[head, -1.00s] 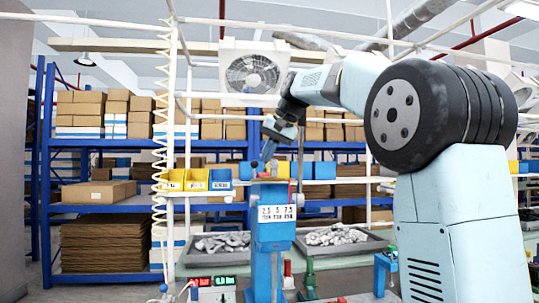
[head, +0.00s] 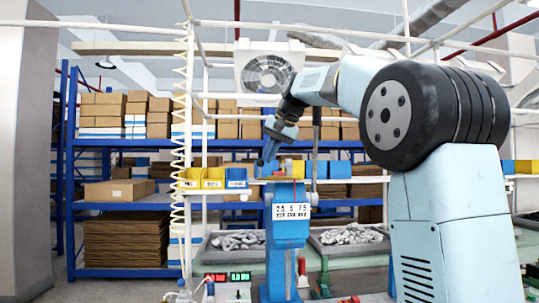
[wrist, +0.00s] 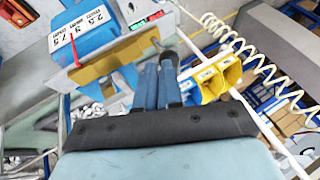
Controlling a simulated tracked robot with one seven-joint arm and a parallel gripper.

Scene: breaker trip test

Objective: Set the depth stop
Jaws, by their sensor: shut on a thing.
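A blue column stand (head: 288,240) in the middle of the head view carries a white scale plate (head: 291,211) marked 2.5, 5 and 7.5. The plate also shows at the upper left of the wrist view (wrist: 82,28), with a thin red pointer (wrist: 74,48) beside it. A tan bar (wrist: 105,66) runs below the plate towards my fingers. My gripper (head: 264,164) is at the upper left of the stand. In the wrist view its blue fingers (wrist: 160,80) are close together, shut on a dark grey knob (wrist: 169,57). The fingers hide most of the knob.
Yellow and blue bins (head: 213,178) stand behind, left of the stand. A coiled cream hose (head: 182,130) hangs further left. Red and green displays (head: 228,277) sit low at the front. Grey trays of metal parts (head: 348,236) lie behind the stand.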

